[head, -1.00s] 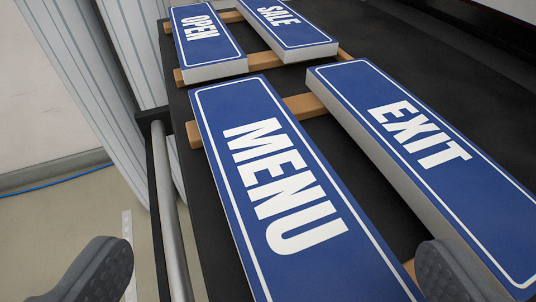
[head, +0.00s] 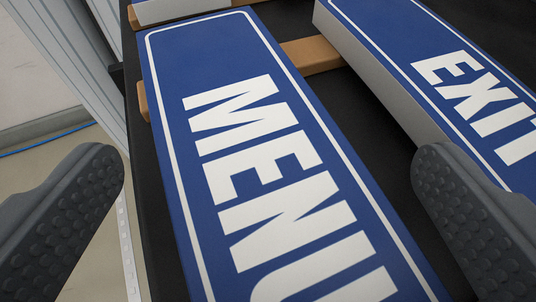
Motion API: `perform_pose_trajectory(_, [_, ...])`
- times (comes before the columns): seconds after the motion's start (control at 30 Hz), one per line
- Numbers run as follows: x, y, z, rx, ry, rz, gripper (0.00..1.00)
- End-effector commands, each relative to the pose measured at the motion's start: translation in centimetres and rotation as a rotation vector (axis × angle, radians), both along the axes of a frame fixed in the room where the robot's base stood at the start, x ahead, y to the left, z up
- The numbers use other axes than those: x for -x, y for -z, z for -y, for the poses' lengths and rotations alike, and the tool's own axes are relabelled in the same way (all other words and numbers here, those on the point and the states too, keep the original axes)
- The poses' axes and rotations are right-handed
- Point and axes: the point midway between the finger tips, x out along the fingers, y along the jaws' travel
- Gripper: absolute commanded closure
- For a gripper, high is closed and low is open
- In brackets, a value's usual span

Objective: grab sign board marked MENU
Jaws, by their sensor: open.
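The blue sign board marked MENU (head: 262,143), with white letters and a white border line, fills the middle of the head view. It lies face up on wooden slats, and its lower end runs out of the picture. My gripper (head: 268,170) is open. One dark, studded finger is left of the board and the other is right of it, over the gap towards the EXIT board. Neither finger clearly touches the MENU board. The height of the fingers relative to the board is hard to tell.
The EXIT board (head: 455,75) lies close on the right, near my right finger. A wooden slat (head: 312,55) bridges the gap between the boards over a black surface. The edge of another board (head: 180,10) shows at the top. Pale floor shows at left.

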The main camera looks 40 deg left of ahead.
Motion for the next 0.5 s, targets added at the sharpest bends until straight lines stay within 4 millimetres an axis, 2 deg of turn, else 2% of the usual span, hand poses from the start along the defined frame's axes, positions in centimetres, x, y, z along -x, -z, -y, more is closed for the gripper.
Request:
perform_pose_trajectory(0.03, [0.00,-0.01,0.00,0.000,0.000,0.000,0.10])
perform_pose_trajectory(0.2, [0.02,0.01,0.00,-0.001,0.000,-0.001,0.57])
perform_pose_trajectory(0.27, [0.02,0.03,-0.01,0.000,-0.001,-0.002,0.69])
perform_pose_trajectory(0.5, [0.06,0.13,-0.01,0.001,-0.001,-0.003,0.69])
